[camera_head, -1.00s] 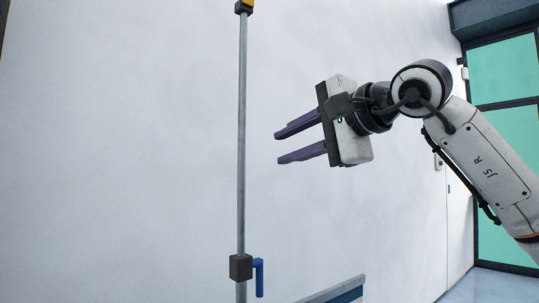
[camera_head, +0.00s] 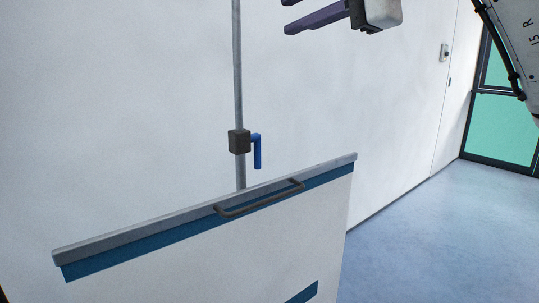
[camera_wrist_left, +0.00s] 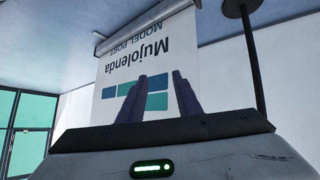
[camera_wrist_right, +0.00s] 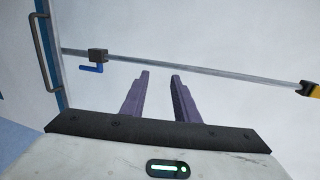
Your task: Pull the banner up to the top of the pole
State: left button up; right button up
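The banner (camera_head: 180,255) is a white sheet with blue bands, a grey top bar (camera_head: 130,230) and a dark handle (camera_head: 260,204). Behind it stands a grey pole (camera_head: 238,60) with a dark block (camera_head: 239,141) and a blue lever (camera_head: 257,152), just above the bar. My right gripper (camera_head: 286,15) is open and empty at the top, right of the pole and above the lever. In the right wrist view the pole (camera_wrist_right: 190,68) crosses beyond its fingers (camera_wrist_right: 160,74). My left gripper (camera_wrist_left: 160,82) is open in front of the banner (camera_wrist_left: 150,60), whose lettering appears upside down.
A pale wall (camera_head: 120,90) stands behind the pole. Blue floor (camera_head: 430,230) is clear at right, near a green-paned glass door (camera_head: 505,130). A yellow fitting (camera_wrist_right: 316,91) is on the pole's end in the right wrist view. A round base disc (camera_wrist_left: 240,8) shows in the left wrist view.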

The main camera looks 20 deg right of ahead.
jog(key=w+a+f+m+g+y+p, duration=0.1)
jog(key=a+f+g+y, duration=0.15)
jog(key=f, duration=0.35)
jog(key=w+a+f+m+g+y, duration=0.1)
jog(key=a+f+m+g+y, duration=0.15)
jog(key=f, duration=0.45)
jog(key=m+t+y+p, duration=0.3)
jog(key=m+t+p, duration=0.15)
jog(key=m, duration=2.25)
send_near(270, 198)
jog(key=b, duration=0.1)
jog(key=shift+t, duration=0.45)
jog(key=x, duration=0.6)
jog(key=f+x, duration=0.1)
jog(key=x, duration=0.3)
jog(key=shift+a, duration=0.1)
pick_arm(q)
jog(key=shift+r+m+g, duration=0.3)
jog(key=shift+r+g, duration=0.1)
jog(key=shift+r, duration=0.5)
jog(key=shift+w, duration=0.1)
pick_arm(e)
jog(key=shift+f, duration=0.1)
grip_shut()
